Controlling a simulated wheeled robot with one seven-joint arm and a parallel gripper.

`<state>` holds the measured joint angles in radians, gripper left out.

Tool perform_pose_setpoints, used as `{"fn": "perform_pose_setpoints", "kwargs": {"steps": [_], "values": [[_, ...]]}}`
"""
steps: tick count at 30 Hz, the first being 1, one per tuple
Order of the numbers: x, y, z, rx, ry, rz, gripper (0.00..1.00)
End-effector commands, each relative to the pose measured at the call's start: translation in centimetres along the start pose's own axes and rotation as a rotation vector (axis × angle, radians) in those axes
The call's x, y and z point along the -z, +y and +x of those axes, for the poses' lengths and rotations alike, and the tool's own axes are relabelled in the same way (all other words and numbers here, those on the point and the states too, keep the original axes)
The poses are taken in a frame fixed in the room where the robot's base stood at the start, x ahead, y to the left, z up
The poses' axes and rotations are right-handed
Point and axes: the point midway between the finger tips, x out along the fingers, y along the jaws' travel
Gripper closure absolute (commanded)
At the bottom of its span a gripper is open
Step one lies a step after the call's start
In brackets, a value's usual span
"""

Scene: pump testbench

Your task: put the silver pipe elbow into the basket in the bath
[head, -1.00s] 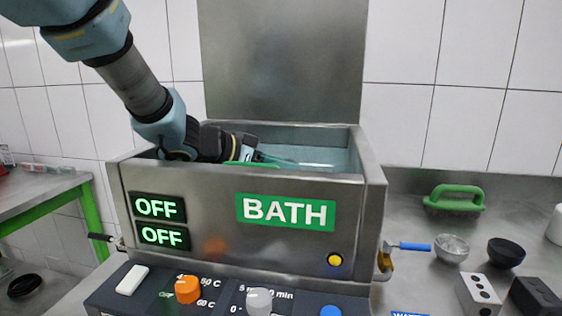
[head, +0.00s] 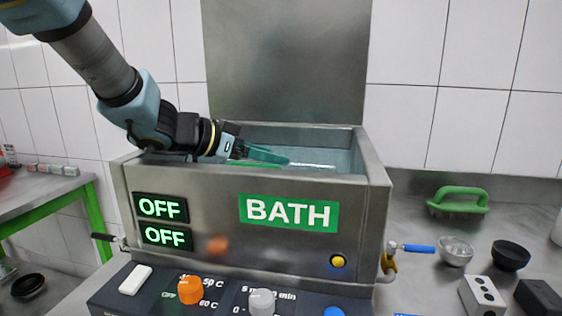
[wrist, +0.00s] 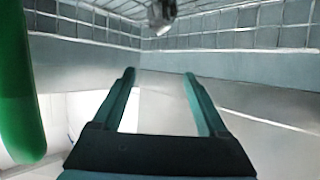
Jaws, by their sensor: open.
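The silver pipe elbow (wrist: 161,14) shows at the top edge of the wrist view, partly cut off, against the wire mesh of the basket (wrist: 225,40). It appears to be within the basket; whether it rests on the mesh is hard to tell. The steel bath (head: 180,180) is open at the top. My gripper (head: 272,155) is at the bath's opening, just above the front rim. Its two teal fingers (wrist: 158,75) are apart with nothing between them, and the elbow is beyond their tips. In the head view the front wall hides the elbow.
A green handle (wrist: 18,85) stands close at the left of the wrist view. A steel panel (head: 285,60) rises upright behind the bath. A green brush (head: 458,200) and two bowls (head: 455,251) (head: 510,255) are on the counter at right.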

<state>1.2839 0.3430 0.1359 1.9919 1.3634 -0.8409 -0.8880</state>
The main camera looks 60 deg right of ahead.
Motion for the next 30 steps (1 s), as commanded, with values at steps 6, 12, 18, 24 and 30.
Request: {"fn": "perform_pose_setpoints", "kwargs": {"steps": [6, 12, 18, 24, 30], "values": [[0.0, 0.0, -2.5, 0.001, 0.000, 0.000, 0.23], [-0.1, 0.0, -2.9, 0.000, -0.001, 0.000, 0.23], [-0.1, 0.0, -2.9, 0.000, -0.001, 0.000, 0.23], [0.0, 0.0, -2.9, 0.000, -0.001, 0.000, 0.23], [1.0, 0.0, -3.3, 0.000, 0.000, 0.000, 0.23]]}}
